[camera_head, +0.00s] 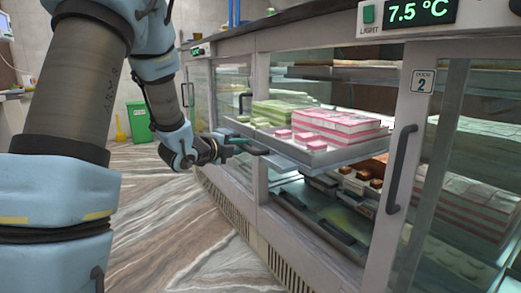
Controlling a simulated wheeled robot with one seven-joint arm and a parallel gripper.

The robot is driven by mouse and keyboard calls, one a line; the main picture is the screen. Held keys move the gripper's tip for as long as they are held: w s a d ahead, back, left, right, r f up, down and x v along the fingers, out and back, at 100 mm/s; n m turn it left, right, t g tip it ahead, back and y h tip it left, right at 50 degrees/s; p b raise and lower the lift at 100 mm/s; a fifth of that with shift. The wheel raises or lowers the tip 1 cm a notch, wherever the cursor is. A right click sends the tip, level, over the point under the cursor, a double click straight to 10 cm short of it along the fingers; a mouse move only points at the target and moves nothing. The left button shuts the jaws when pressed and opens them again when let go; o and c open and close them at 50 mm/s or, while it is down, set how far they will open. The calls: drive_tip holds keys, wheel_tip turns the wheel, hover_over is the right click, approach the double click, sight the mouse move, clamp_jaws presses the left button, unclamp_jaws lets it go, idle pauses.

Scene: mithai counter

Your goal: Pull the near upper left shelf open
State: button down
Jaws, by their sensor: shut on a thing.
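The upper left shelf is a metal tray (312,157) in the display counter, and its front part sticks out past the cabinet's frame. It carries pink-and-white sweets (335,126) and pale green sweets (280,111). A dark handle (252,150) is at its front left corner. My gripper (235,144) is shut on this handle, reaching in from the left. The fingers are small in this view and the exact grip is hard to see.
The counter (302,41) has glass doors with dark vertical handles (401,168). A lower shelf (320,219) with dark sweets sits below. A display (418,12) reads 7.5 °C. A green bin (139,122) stands behind my arm. The striped floor (165,215) in front is clear.

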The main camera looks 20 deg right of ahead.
drive_tip(key=shift+s+a+b, duration=0.2)
drive_tip(key=shift+s+a, duration=0.05)
drive_tip(key=shift+a, duration=0.95)
drive_tip(key=shift+s+a+b, duration=0.2)
drive_tip(key=shift+a, duration=1)
drive_tip(key=c, duration=0.8)
unclamp_jaws()
drive_tip(key=v, duration=1)
drive_tip(key=shift+s+a, duration=0.2)
drive_tip(key=shift+a, duration=0.15)
